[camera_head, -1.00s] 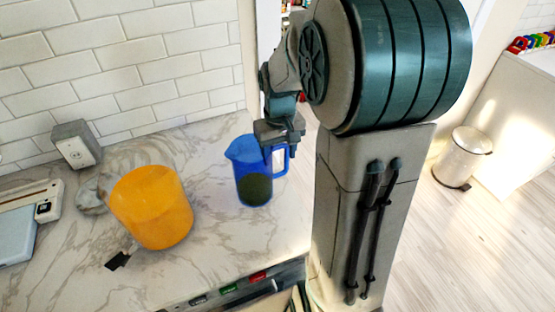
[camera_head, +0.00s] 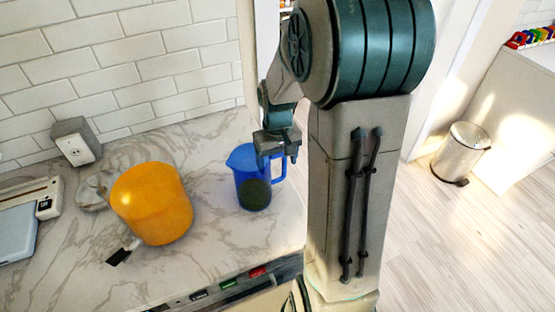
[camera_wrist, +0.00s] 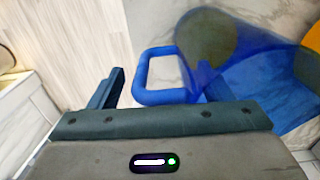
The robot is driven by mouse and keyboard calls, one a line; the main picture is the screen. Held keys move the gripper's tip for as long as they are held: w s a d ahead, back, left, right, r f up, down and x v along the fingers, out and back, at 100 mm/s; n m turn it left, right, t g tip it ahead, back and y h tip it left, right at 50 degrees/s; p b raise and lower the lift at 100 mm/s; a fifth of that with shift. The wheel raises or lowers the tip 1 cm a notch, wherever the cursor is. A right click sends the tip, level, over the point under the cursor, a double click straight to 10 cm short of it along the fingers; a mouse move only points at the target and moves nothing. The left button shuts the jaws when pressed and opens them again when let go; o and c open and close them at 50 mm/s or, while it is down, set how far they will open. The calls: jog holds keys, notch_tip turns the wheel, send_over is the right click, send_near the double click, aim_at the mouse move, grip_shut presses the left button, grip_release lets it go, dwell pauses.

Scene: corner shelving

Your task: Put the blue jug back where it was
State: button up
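The blue jug (camera_head: 246,163), see-through with something dark in its lower part, stands upright on the marble counter (camera_head: 215,235) near its right end. In the wrist view the jug (camera_wrist: 262,85) fills the upper right, with its handle (camera_wrist: 143,76) towards the gripper. My gripper (camera_head: 279,160) is at the jug's handle side. In the wrist view the gripper (camera_wrist: 158,85) is open, with the handle between its fingers. A gap shows between the left finger and the handle; contact on the right finger is unclear.
A large orange container (camera_head: 152,203) stands left of the jug, with bare counter between. A grey outlet box (camera_head: 76,142) is by the tiled wall. The counter's right edge is close to the jug. A metal bin (camera_head: 461,152) stands on the floor at right.

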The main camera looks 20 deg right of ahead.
notch_tip(320, 180, up, 12)
jog(key=shift+s+a+r+b, duration=0.1)
jog(key=shift+b, duration=0.35)
jog(key=s+a+t, duration=0.1)
jog(key=s+a, duration=0.2)
jog(key=s, duration=0.4)
jog(key=s+a+t, duration=0.2)
jog(key=s+a, duration=0.2)
jog(key=s, duration=0.3)
jog(key=shift+t, duration=0.3)
